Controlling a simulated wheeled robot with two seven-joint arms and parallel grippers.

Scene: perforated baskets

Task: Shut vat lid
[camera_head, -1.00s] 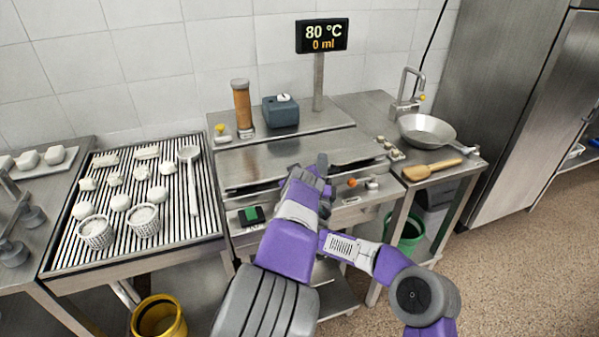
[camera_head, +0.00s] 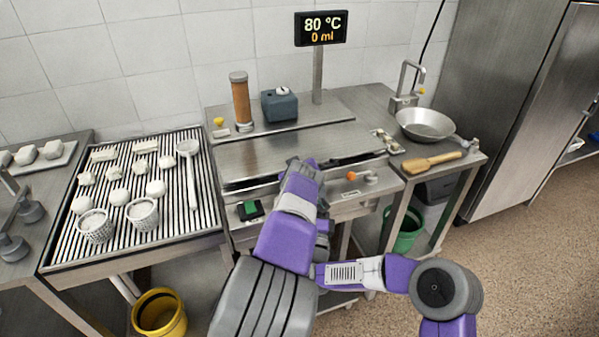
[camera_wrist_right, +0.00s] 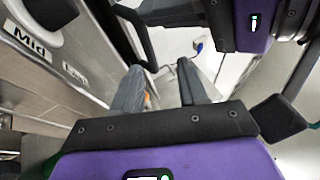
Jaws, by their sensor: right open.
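The steel vat (camera_head: 268,202) stands at the middle of the counter. Its flat steel lid (camera_head: 285,148) lies nearly level over it, with a dark gap along the front edge. My two purple arms overlap in front of the vat in the head view, with a gripper end reaching the lid's front edge; fingertips there are hidden. In the right wrist view my right gripper (camera_wrist_right: 160,68) is open, nothing visible between its fingers, beside a steel panel (camera_wrist_right: 50,75) labelled "Mid". Another purple part of mine, apparently the left gripper, shows at the top; its fingers cannot be made out.
A ribbed draining tray (camera_head: 65,245) with white pieces, perforated baskets (camera_head: 144,214) and a ladle is at left. A brown cylinder (camera_head: 241,100) and blue-grey box (camera_head: 280,105) stand behind the lid. A pan (camera_head: 425,123) and wooden paddle (camera_head: 432,161) are at right.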

